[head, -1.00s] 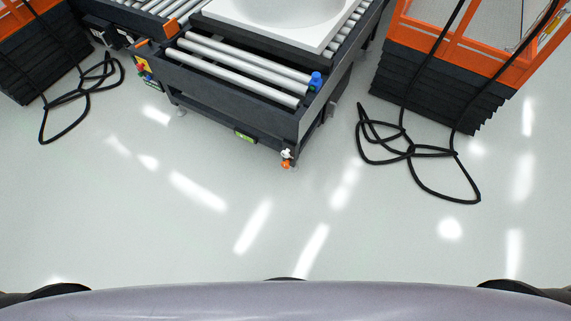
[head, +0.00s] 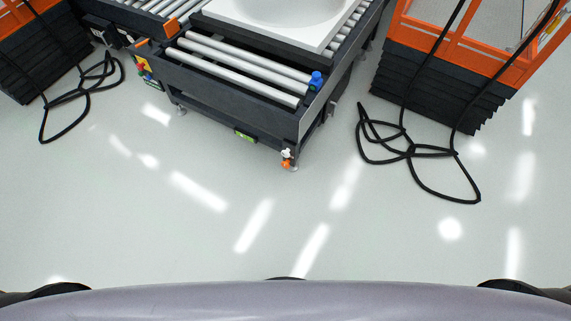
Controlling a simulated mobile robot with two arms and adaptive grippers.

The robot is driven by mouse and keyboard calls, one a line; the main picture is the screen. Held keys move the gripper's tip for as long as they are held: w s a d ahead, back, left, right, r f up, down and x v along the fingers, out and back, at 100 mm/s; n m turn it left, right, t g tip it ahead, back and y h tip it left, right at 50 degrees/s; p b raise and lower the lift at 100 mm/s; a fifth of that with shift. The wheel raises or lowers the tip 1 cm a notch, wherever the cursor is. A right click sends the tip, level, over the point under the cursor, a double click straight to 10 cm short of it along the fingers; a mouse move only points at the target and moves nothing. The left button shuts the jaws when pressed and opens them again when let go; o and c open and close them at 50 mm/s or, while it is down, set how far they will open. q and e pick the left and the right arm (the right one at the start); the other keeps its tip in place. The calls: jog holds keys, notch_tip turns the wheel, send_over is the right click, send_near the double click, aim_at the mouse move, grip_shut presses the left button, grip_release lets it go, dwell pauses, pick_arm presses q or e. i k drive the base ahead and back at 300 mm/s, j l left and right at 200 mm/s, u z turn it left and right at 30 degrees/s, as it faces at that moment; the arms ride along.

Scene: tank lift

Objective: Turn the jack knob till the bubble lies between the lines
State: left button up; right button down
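A dark roller conveyor frame (head: 222,108) stands at the top middle of the head view. A small orange jack knob (head: 287,163) sits low at its near right leg, with a white part just above it. A green bubble level (head: 245,136) is fixed on the lower front rail, left of the knob. It is too small here to tell where the bubble lies against the lines. A blue knob (head: 316,80) sits on the frame's right top edge. Neither of my grippers shows in the head view.
A white tank (head: 260,18) with a round hollow rests on the rollers. An orange lift with black bellows (head: 430,90) stands at right, another (head: 38,65) at left. Looped black cables (head: 418,152) lie on the floor. The floor before the conveyor is clear.

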aim_at(286, 164)
jog(key=z, duration=0.25)
jog(key=i+j+z, duration=0.25)
jog(key=j, duration=0.2)
jog(key=j+z, duration=0.25)
jog(key=j, duration=0.2)
jog(key=j+z, duration=0.25)
jog(key=j, duration=0.25)
jog(key=i, duration=0.05)
